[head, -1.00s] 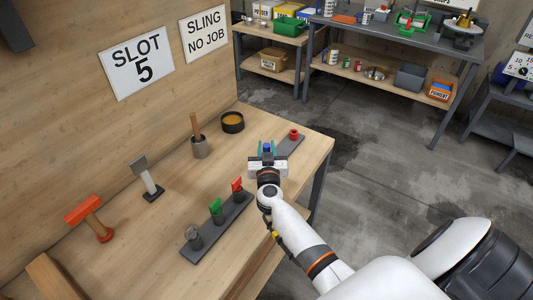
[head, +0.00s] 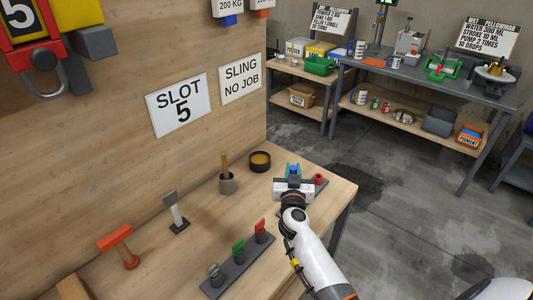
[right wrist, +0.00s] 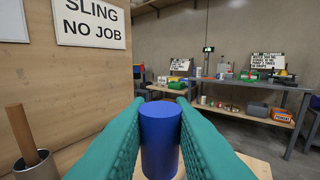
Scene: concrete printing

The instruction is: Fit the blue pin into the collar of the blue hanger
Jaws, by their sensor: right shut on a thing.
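My right gripper (head: 293,168) is over the far right end of the wooden bench. It is shut on the blue pin (right wrist: 160,143), an upright blue cylinder between the two green fingers in the right wrist view. In the head view only a small bit of blue shows between the fingertips. A blue block (head: 229,19) under a 200 KG label is at the top edge of the head view. It may be part of the blue hanger; its collar cannot be made out. My left gripper is not in view.
A rack (head: 238,269) holds grey, green and red pieces. A red piece (head: 319,179) stands beside my gripper. A mallet (head: 119,240), a pot with a stick (head: 227,183) and a black bowl (head: 260,161) stand along the wall. A grey hook (head: 45,80) hangs at upper left.

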